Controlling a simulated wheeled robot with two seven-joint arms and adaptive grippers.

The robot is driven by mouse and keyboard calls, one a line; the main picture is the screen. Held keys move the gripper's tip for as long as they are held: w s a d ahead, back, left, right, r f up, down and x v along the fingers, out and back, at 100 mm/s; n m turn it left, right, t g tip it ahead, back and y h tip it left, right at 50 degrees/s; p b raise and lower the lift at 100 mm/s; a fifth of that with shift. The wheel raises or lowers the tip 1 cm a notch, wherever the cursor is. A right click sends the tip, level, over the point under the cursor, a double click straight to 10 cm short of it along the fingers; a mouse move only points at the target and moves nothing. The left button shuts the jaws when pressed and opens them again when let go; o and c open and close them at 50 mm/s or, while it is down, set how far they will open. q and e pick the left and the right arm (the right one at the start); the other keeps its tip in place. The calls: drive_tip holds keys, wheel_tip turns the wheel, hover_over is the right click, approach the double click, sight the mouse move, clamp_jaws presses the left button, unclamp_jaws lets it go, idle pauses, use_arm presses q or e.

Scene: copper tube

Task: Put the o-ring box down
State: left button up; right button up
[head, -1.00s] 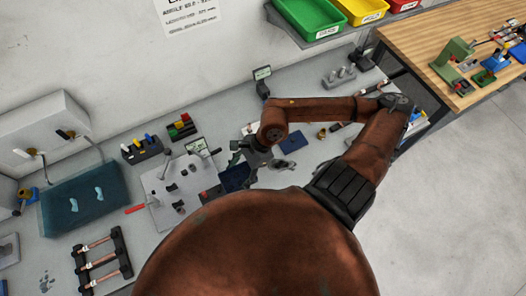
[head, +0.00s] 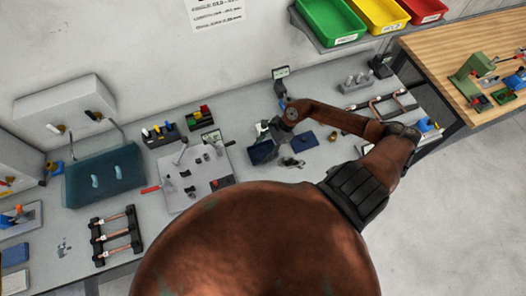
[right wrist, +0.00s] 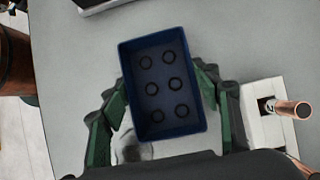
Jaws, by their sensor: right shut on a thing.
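The o-ring box is a small dark blue open box, seen from above in the right wrist view (right wrist: 163,88) with several black rings on its floor. The green fingers of my right gripper (right wrist: 163,112) are closed on its two long sides. I cannot tell whether the box's bottom touches the bench. My left gripper is not in view.
A grey board with small black parts (head: 195,175) is to the left. A tube rack (head: 117,236) stands front left. A copper tube (right wrist: 290,108) sits close by at right.

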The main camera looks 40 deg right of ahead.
drive_tip(key=shift+s+a+f, duration=0.1)
drive_tip(key=shift+f, duration=0.35)
drive_tip(key=shift+f+p, duration=0.3)
drive_tip(key=shift+f, duration=0.3)
drive_tip(key=o, duration=1.3)
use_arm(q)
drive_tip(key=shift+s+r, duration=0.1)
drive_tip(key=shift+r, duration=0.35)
